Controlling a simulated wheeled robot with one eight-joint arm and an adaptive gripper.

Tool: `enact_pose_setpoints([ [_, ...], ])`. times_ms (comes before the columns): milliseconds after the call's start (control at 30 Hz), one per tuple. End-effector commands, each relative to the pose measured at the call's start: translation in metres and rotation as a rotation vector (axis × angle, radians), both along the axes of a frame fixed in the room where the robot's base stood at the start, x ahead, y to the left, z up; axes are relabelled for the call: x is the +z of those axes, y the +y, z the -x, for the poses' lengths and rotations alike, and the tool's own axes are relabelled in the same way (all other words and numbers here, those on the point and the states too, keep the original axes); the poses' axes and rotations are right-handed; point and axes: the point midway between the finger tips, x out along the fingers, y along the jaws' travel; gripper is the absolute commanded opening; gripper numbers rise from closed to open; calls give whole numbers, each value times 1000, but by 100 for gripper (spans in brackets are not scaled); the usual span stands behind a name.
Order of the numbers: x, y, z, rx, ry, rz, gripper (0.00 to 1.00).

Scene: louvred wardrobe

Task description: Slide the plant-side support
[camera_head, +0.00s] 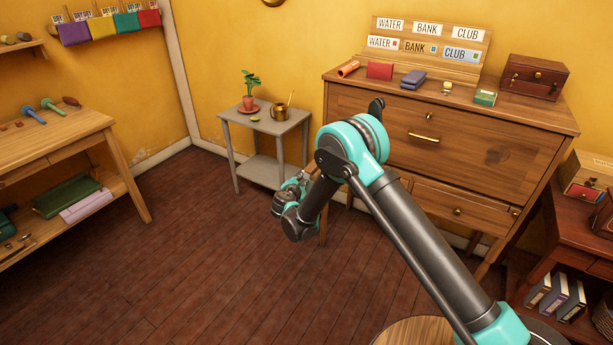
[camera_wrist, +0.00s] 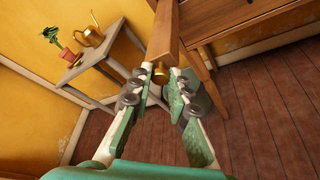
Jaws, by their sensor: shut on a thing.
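The plant-side support (camera_wrist: 165,35) shows in the wrist view as a narrow wooden bar standing out from the desk (camera_wrist: 220,16), with a brass knob (camera_wrist: 160,77) on its end. My gripper (camera_wrist: 162,82) is shut on this knob, one finger on each side of it. In the head view my gripper (camera_head: 306,180) is at the left front of the wooden desk (camera_head: 450,133), and my arm hides much of the support there. The potted plant (camera_head: 250,90) stands on a small grey table (camera_head: 236,117) to the left of the desk.
A golden watering can (camera_head: 280,112) shares the grey table, close behind my gripper. A workbench (camera_head: 90,135) stands at the left and a low dark shelf (camera_head: 560,235) at the right. The floor (camera_head: 150,260) in front is clear. The desk's slanted front is shut.

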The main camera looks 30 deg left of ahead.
Motion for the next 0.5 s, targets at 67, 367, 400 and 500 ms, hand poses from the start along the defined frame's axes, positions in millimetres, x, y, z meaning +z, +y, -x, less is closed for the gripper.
enact_pose_setpoints([
  [67,-1,-1,4,-1,3,1,0],
  [367,-2,0,6,1,5,0,23],
  [400,-2,0,6,1,5,0,28],
  [500,-1,0,5,1,4,0,39],
])
